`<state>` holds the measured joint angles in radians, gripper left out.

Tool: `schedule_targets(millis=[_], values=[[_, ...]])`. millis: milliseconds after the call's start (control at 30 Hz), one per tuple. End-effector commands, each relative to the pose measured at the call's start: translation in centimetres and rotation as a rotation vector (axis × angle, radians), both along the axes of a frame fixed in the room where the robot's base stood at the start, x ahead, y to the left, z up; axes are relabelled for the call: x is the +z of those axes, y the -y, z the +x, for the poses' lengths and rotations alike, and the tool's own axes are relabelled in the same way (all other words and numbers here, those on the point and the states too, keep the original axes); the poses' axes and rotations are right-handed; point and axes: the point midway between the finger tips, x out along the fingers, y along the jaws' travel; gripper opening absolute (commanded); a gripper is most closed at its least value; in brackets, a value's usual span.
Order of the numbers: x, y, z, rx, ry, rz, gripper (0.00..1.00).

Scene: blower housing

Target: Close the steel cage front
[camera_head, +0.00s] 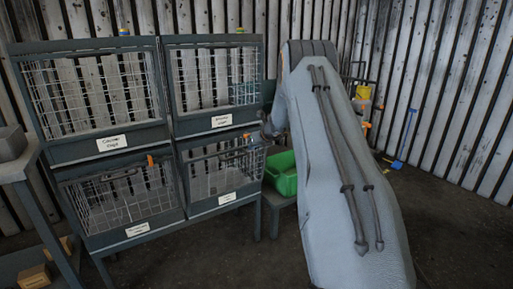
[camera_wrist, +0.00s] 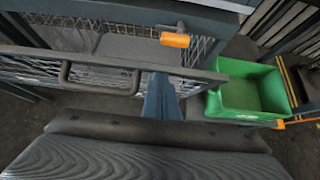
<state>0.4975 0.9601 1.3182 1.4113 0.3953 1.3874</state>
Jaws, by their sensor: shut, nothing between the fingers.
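A dark rack holds wire-mesh cages in two rows, each with a white label too small to read surely, so I cannot tell by name which is the steel cage. My gripper (camera_head: 266,136) is at the right end of the lower right cage (camera_head: 222,165). In the wrist view, my shut, empty gripper (camera_wrist: 162,98) is at the grey top rail of a mesh cage front (camera_wrist: 125,68), right of its bar handle (camera_wrist: 100,90). Whether it touches the rail is unclear. The front looks tilted outward, with a gap behind its rail. An orange-gripped latch (camera_wrist: 175,40) sits beyond it.
A green crate (camera_head: 282,174) stands on a low stand right of the rack, close to my gripper in the wrist view (camera_wrist: 248,92). The upper left (camera_head: 98,95) and upper right (camera_head: 215,80) cages are above. A table (camera_head: 20,165) stands at the left.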

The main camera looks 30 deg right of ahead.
Motion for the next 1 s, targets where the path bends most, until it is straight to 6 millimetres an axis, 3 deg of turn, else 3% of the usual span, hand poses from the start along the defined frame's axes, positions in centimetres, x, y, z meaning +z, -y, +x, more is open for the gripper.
schedule_targets(millis=[667, 933, 1000], values=[[0.1, 0.1, -0.1, -0.001, 0.000, 0.001, 0.00], [-0.9, 0.5, -2.7, -0.006, 0.000, 0.001, 0.00], [1.0, 0.6, -3.5, -0.005, 0.003, -0.002, 0.00]])
